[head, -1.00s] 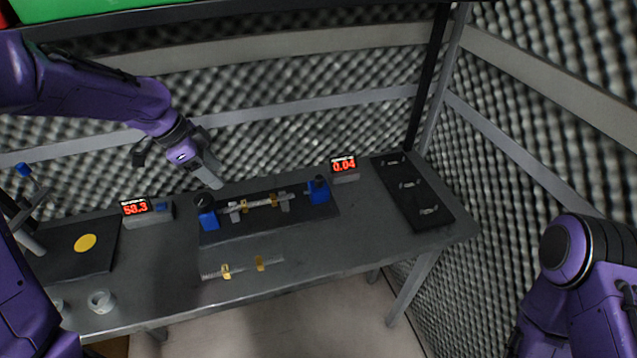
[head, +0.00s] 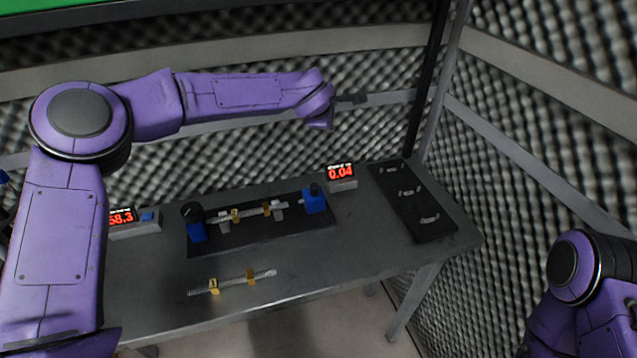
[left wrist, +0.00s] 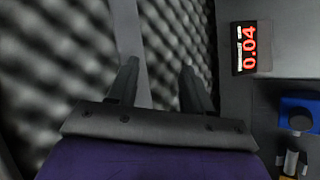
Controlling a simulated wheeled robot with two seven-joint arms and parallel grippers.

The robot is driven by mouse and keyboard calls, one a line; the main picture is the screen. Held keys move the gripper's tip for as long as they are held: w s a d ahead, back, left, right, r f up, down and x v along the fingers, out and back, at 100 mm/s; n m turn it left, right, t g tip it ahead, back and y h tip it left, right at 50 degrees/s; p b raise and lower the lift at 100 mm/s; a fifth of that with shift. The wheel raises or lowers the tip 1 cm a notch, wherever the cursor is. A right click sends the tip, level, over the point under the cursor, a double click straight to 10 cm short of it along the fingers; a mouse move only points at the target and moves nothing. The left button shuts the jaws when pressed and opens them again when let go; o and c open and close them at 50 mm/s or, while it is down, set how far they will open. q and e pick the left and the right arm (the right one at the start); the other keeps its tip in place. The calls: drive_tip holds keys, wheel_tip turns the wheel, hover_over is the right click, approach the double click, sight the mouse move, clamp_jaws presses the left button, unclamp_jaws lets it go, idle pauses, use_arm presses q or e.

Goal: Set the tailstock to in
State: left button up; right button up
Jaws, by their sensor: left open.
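The tailstock is the blue block (head: 314,202) with a dark knob on top, at the right end of the black fixture plate (head: 270,238). It also shows at the right edge of the left wrist view (left wrist: 301,112). A shaft with brass-coloured collars (head: 255,212) lies on grey supports between it and the left blue block (head: 195,230). My left gripper (left wrist: 157,78) is open and empty, up near the foam wall, above and behind the tailstock.
A red display reading 0.04 (head: 341,176) stands just behind the tailstock. Another display (head: 125,219) is at the left. A loose shaft with collars (head: 232,284) lies on the front of the table. A black mat (head: 412,200) with small parts lies at the right.

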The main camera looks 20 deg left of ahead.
use_arm(q)
drive_tip(key=s+n+g, duration=0.5)
drive_tip(key=n, duration=0.4)
drive_tip(key=n+g, duration=0.5)
drive_tip(key=n, duration=0.1)
approach(314, 185)
drive_tip(key=shift+y, duration=0.3)
drive_tip(key=f, duration=0.3)
drive_tip(key=f+p, duration=0.1)
drive_tip(key=f, duration=0.2)
drive_tip(key=f+p, duration=0.1)
drive_tip(key=f, duration=0.2)
drive_tip(key=shift+d+f, duration=0.15)
drive_tip(key=shift+d, duration=0.15)
